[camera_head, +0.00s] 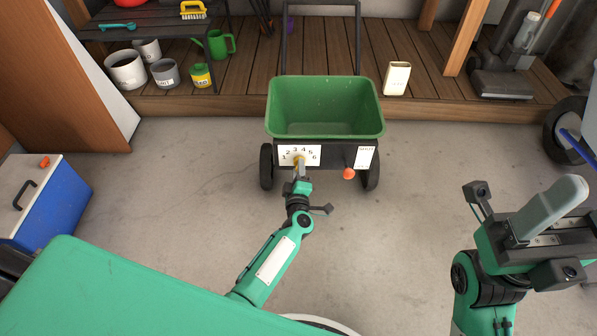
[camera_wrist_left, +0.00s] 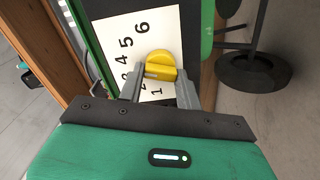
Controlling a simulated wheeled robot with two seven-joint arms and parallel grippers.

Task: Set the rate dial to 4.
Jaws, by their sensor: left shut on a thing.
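The spreader's rate plate (camera_head: 288,149) is white with numbers 1 to 6 in an arc, on the front of the green cart. It also shows in the left wrist view (camera_wrist_left: 112,34), turned on its side. The yellow rate dial (camera_wrist_left: 158,58) is at the middle of the arc. My left gripper (camera_head: 300,168) is shut on the dial, one finger on each side of it. A pale mark shows on the dial's lower left; I cannot tell which number it points to. My right gripper (camera_head: 545,238) is at the right, away from the cart; its fingers are not clear.
The green hopper (camera_head: 325,105) stands above the plate. An orange knob (camera_head: 348,174) and a label (camera_head: 364,157) are to the right. A blue cooler (camera_head: 50,205) stands at left. A wooden platform (camera_head: 345,60) lies behind; the floor around the cart is clear.

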